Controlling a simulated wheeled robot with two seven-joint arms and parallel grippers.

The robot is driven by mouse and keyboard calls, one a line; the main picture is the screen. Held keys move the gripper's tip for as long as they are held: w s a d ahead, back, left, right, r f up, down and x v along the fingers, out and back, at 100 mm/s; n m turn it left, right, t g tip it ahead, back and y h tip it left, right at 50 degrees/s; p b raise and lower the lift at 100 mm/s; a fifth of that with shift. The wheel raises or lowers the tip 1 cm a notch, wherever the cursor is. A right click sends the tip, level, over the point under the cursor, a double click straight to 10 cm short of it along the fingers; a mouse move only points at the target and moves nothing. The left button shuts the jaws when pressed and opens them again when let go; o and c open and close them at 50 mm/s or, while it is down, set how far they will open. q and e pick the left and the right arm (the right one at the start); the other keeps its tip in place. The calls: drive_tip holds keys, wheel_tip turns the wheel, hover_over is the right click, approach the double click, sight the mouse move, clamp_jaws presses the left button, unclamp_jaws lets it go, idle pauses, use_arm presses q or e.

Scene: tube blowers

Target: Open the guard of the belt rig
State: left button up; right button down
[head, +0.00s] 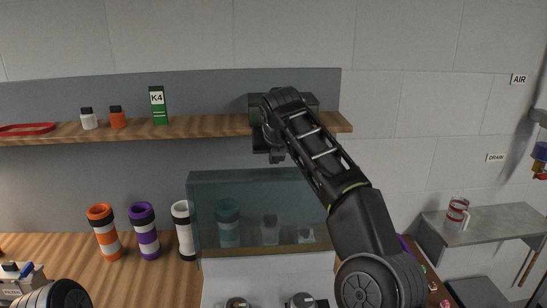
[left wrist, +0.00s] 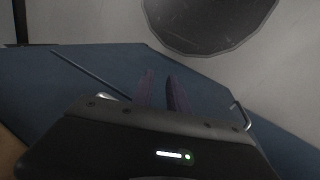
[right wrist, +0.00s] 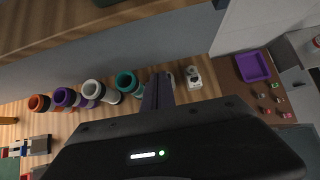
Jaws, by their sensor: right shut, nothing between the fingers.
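The guard (head: 250,205) is a see-through blue-tinted panel in the head view. It stands upright in front of a teal tube and small pale blocks. Below it is a white front (head: 270,272), partly hidden by my right arm. My right gripper (head: 274,158) points down just above the guard's top edge, in front of the shelf. Its fingers also show in the right wrist view (right wrist: 158,90), shut and empty. I cannot tell whether it touches the guard. My left gripper (left wrist: 163,92) shows only in the left wrist view, its fingers slightly apart over a dark blue surface, with nothing seen between them.
A wooden shelf (head: 215,127) with bottles and a green K4 box (head: 158,106) runs behind the right gripper. Orange (head: 107,240), purple (head: 146,239) and white (head: 183,238) tubes stand left of the guard. A grey side shelf (head: 490,222) holds a striped mug (head: 457,213).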

drive_tip(key=v, duration=0.7)
drive_tip(key=shift+s+r+b, duration=0.25)
drive_tip(key=shift+r+b, duration=0.05)
drive_tip(key=shift+b, duration=0.05)
